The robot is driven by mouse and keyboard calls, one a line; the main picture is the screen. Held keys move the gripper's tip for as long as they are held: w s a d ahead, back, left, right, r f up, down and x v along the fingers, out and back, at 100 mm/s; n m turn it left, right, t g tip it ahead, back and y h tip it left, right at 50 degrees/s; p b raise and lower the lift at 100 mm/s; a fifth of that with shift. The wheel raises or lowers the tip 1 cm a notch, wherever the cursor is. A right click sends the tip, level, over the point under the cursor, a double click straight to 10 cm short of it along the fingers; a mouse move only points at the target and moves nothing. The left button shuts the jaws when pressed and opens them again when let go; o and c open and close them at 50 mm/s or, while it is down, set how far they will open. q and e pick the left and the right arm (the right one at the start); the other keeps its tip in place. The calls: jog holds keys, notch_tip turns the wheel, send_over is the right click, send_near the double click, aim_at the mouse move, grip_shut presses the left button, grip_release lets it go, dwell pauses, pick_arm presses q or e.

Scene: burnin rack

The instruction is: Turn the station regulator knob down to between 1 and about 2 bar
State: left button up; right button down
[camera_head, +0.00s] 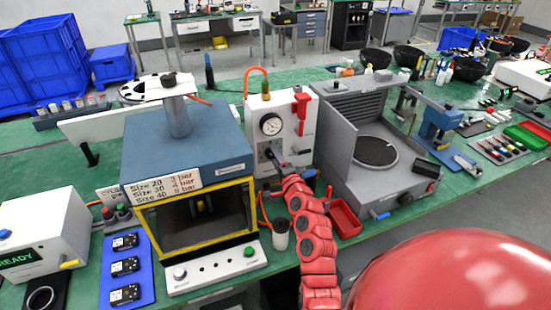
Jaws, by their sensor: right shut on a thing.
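The white station panel (264,105) stands at the centre, with a round pressure gauge (271,124) on its front. The gauge needle is too small to read. My red right arm reaches up from the bottom, and my right gripper (271,156) is at the panel front just below the gauge. It is shut on the regulator knob, which is mostly hidden by the fingers. How far the knob is turned cannot be seen. My left gripper is not in view.
A red lever (300,103) is on the panel's right side. The blue-topped press (190,145) with yellow frame stands close left, and a grey enclosure (350,105) close right. A red bin (344,217) and a pale cup (281,228) sit near my forearm.

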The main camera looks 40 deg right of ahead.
jog(key=shift+f, duration=0.1)
jog(key=shift+c, duration=1.9)
grip_release()
jog(key=b+v, duration=0.4)
jog(key=v, duration=1.3)
jog(key=shift+s, duration=0.3)
